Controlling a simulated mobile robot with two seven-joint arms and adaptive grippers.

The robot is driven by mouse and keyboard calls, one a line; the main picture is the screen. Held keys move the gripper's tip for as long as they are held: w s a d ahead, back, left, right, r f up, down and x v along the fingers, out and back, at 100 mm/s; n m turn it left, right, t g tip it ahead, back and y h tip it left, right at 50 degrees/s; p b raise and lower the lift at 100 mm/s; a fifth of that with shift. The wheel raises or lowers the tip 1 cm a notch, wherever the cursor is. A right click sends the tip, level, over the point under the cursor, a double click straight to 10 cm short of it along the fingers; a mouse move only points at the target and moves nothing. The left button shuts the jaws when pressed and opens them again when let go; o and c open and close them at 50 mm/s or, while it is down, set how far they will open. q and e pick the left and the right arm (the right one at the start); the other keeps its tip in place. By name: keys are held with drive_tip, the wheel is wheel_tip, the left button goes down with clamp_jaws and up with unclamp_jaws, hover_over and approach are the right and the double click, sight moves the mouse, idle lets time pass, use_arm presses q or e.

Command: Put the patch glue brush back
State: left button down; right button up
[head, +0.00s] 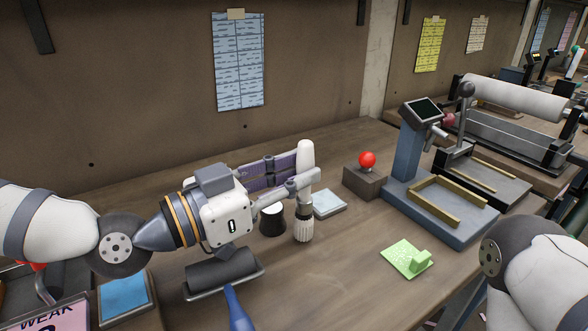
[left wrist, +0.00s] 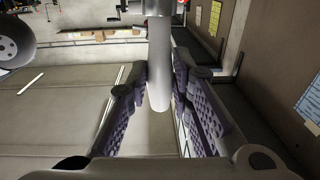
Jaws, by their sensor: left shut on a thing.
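The brush (head: 304,228) has a white rounded handle, a dark band and pale ribbed bristles pointing down. My left gripper (head: 300,185) is shut on it and holds it roughly upright. The handle (left wrist: 158,85) also shows between the purple-padded fingers in the left wrist view. A dark pot (head: 272,222) with a whitish top stands just left of the brush, partly behind my gripper. The bristles are beside the pot in the picture; I cannot tell whether they touch the table. My right arm shows at the right edge, but its gripper is out of view.
A black roller (head: 222,266) in a tray, with a blue handle (head: 238,308), lies in front. A pale pad (head: 328,204), a red button (head: 367,160) on a box and a blue-grey stand (head: 402,160) are behind right. A green card (head: 405,258) lies right, with bare table around it.

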use_arm(q)
drive_tip(key=c, duration=1.3)
unclamp_jaws()
drive_tip(key=shift+c, duration=0.2)
drive_tip(key=v, duration=1)
drive_tip(key=shift+s+a+f, duration=0.1)
drive_tip(key=shift+s+a, duration=0.05)
drive_tip(key=shift+a, duration=0.25)
drive_tip(key=shift+s+a, duration=0.45)
